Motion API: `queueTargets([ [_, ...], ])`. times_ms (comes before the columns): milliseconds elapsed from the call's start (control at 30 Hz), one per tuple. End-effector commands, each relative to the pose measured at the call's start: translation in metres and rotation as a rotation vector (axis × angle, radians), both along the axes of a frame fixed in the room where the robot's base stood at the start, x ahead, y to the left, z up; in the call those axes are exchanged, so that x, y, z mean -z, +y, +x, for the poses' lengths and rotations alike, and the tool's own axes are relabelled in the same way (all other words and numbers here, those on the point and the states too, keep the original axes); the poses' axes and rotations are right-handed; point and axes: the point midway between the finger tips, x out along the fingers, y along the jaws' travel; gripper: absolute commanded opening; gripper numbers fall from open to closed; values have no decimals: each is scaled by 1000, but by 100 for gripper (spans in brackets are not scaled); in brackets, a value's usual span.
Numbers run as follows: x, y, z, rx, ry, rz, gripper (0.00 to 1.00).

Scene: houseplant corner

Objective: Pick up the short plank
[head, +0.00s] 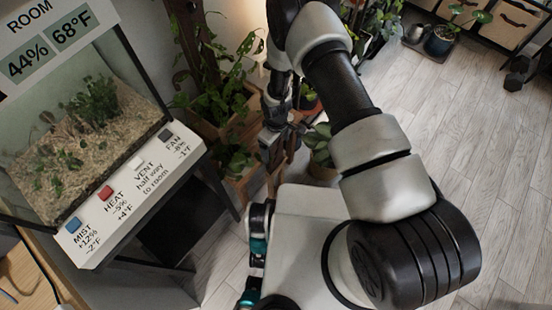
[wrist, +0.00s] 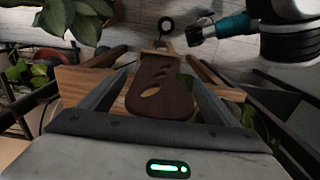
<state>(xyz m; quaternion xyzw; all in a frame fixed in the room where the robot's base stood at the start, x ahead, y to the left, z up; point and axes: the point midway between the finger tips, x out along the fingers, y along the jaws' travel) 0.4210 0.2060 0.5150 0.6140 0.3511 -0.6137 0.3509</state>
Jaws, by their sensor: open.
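My gripper (wrist: 158,85) is open, its two grey fingers apart on either side of a dark brown flat piece (wrist: 160,88) with oval cut-outs. I cannot tell whether either finger touches it. A lighter wooden board (wrist: 78,82) runs crosswise behind the fingers and is partly hidden. I cannot tell for sure which of these wooden pieces is the short plank. In the head view my gripper (head: 271,148) hangs beside the wooden plant stand (head: 240,180), and the plank cannot be made out there.
A terrarium (head: 85,120) with a white button panel (head: 140,190) stands at left. Leafy plants (head: 235,90) crowd close around my gripper. A potted plant (head: 320,150) stands just right of it. The wood-look floor (head: 480,160) at right is largely clear.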

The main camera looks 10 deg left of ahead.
Motion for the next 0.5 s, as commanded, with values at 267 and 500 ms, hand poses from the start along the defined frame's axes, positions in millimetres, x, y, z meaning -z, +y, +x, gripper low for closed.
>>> queueTargets([
  [267, 0, 0, 0, 0, -1, -1, 71],
  [500, 0, 0, 0, 0, 0, 0, 30],
])
